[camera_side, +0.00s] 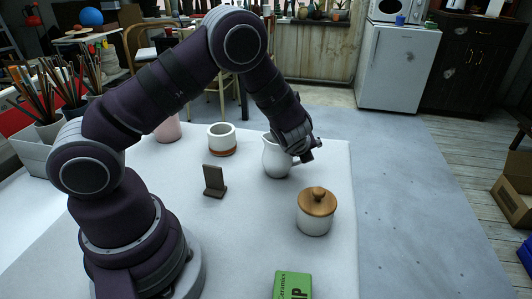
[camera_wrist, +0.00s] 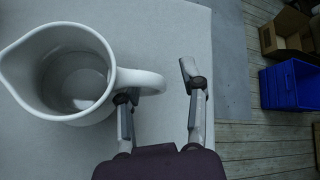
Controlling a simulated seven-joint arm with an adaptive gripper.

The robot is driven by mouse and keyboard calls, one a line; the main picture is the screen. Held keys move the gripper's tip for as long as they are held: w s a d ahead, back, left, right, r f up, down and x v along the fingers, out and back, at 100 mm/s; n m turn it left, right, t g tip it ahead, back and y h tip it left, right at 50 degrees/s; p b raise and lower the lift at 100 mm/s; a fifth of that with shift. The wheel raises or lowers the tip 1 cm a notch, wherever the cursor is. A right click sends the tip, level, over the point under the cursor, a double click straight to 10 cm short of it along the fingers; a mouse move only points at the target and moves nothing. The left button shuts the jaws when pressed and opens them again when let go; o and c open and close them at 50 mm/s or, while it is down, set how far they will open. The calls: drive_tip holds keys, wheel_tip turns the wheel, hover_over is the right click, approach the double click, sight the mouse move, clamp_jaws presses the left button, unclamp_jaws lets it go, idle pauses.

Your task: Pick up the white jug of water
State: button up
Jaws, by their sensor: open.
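The white jug (camera_side: 277,158) stands upright on the white table, right of centre in the side view. In the wrist view the jug (camera_wrist: 104,98) is seen from above at the left, with its spout to the left and its handle (camera_wrist: 148,80) pointing right. Its inside looks pale grey; I cannot clearly make out the water level. My gripper (camera_side: 309,150) is at the jug's handle side. In the wrist view my gripper (camera_wrist: 160,82) is open, with the handle's outer part between its fingers. The left fingertip is partly hidden at the handle; I cannot tell whether it touches.
A lidded jar (camera_side: 315,222) stands in front of the jug. A white pot with a brown base (camera_side: 222,141) and a small dark stand (camera_side: 214,182) are to its left. A green box (camera_side: 292,286) lies near the front. The table's right edge (camera_side: 354,200) is close by.

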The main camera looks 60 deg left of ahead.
clamp_jaws()
drive_tip(key=shift+r, duration=0.15)
